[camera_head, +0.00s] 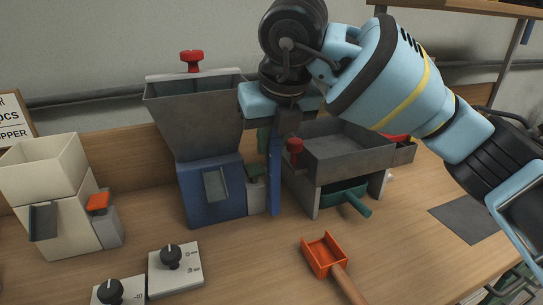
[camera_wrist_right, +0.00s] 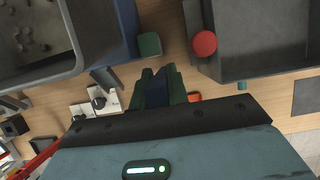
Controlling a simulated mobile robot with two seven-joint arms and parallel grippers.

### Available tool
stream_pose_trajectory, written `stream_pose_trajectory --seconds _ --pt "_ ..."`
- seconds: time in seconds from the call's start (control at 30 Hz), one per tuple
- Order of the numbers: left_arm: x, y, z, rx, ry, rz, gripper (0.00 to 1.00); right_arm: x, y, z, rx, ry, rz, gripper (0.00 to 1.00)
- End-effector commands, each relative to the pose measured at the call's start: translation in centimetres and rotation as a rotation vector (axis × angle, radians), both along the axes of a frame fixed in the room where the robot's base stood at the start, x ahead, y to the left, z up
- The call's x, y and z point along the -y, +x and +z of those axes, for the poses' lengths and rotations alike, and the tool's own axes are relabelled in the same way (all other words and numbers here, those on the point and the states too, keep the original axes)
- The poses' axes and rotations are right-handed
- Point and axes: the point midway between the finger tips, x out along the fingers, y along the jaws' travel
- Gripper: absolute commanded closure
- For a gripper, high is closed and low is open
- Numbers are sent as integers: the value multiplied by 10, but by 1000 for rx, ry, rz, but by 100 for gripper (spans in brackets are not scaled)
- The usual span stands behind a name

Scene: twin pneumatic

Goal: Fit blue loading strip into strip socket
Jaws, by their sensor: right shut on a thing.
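My right gripper (camera_head: 272,138) comes down from above between the blue hopper unit and the grey tray stand. It is shut on the blue loading strip (camera_head: 275,185), which hangs upright below the fingers. In the right wrist view the strip (camera_wrist_right: 156,92) shows as a dark blue piece between the green fingers (camera_wrist_right: 160,86). A small grey block with a green top (camera_head: 255,190) stands beside the blue hopper unit, just left of the strip. I cannot tell which part is the strip socket, nor whether the strip's lower end touches anything. My left gripper is not in view.
The hopper (camera_head: 197,110) with a red knob (camera_head: 191,60) is close on the left. The grey tray (camera_head: 345,147), with a red knob (camera_head: 295,150), is close on the right. An orange scoop (camera_head: 324,254) and control boxes (camera_head: 174,272) lie in front.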

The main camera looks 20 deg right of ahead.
Motion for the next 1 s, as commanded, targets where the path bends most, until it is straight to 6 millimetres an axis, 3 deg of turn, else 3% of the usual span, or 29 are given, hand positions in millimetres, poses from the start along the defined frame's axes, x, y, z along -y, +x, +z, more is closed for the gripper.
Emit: stream_pose_trajectory --seconds 0.33,0.73,0.77,0.8,0.9,1.0 --pt "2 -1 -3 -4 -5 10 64 0 -1 -34 0 0 1 100" --pt "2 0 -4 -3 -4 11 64 0 -1 -38 1 1 0 100" --pt "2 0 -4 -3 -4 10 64 0 -1 -38 0 0 0 81" --pt "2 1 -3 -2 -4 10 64 0 -1 -38 0 0 0 76" --pt "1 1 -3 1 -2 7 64 0 -1 -38 0 0 0 63" --pt "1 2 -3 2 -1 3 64 0 -1 -38 0 0 0 62"
